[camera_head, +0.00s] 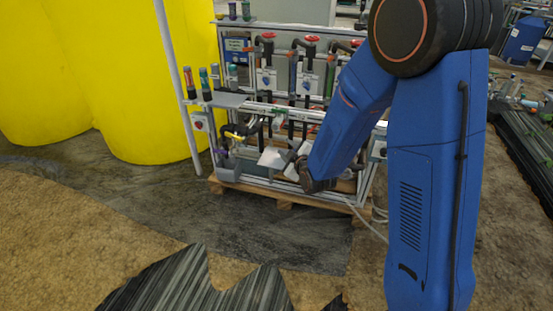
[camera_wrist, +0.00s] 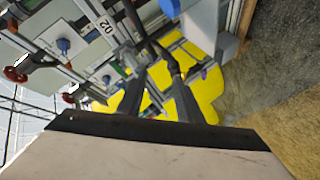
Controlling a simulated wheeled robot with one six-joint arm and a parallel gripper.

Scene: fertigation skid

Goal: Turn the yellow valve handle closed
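The yellow valve handle (camera_head: 235,136) shows small at the lower left of the skid in the head view, beside a dark pipe and above a grey container. My gripper (camera_head: 293,158) is to the right of the handle at the skid's front, apart from it. In the wrist view, my gripper's two dark fingers (camera_wrist: 155,82) stand apart with nothing seen between them. Large yellow surfaces lie behind the fingers there, and I cannot make out the handle against them.
The skid frame (camera_head: 250,185) stands on a wooden pallet (camera_head: 240,188). Large yellow tanks (camera_head: 130,80) stand at left, with a grey post (camera_head: 176,85) between.

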